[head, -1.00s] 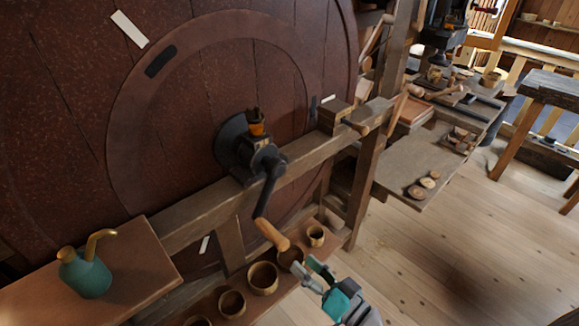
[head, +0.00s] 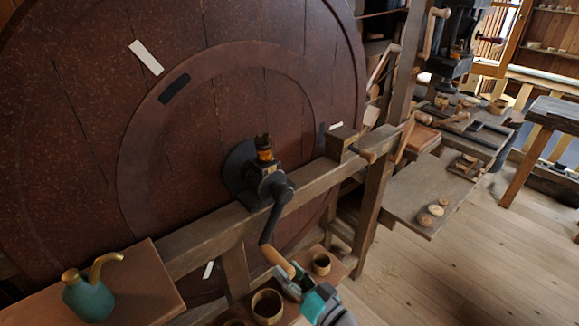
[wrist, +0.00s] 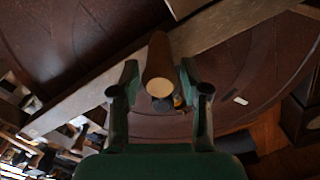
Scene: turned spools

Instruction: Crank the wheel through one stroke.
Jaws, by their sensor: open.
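The big dark red wheel (head: 110,110) fills the left of the head view behind a wooden beam. A black crank arm (head: 270,218) hangs down from its hub (head: 250,170) and ends in a light wooden handle (head: 277,261). My gripper (head: 286,278) is at the lower end of the handle. In the wrist view the handle (wrist: 159,65) points toward the camera between the two open fingers of my gripper (wrist: 159,92), with a gap on each side. The fingers partly hide the handle's end in the head view.
A wooden beam (head: 190,250) runs across the wheel. A teal oil can (head: 90,298) stands on a ledge at lower left. Wooden cups (head: 267,306) stand on a shelf below the crank.

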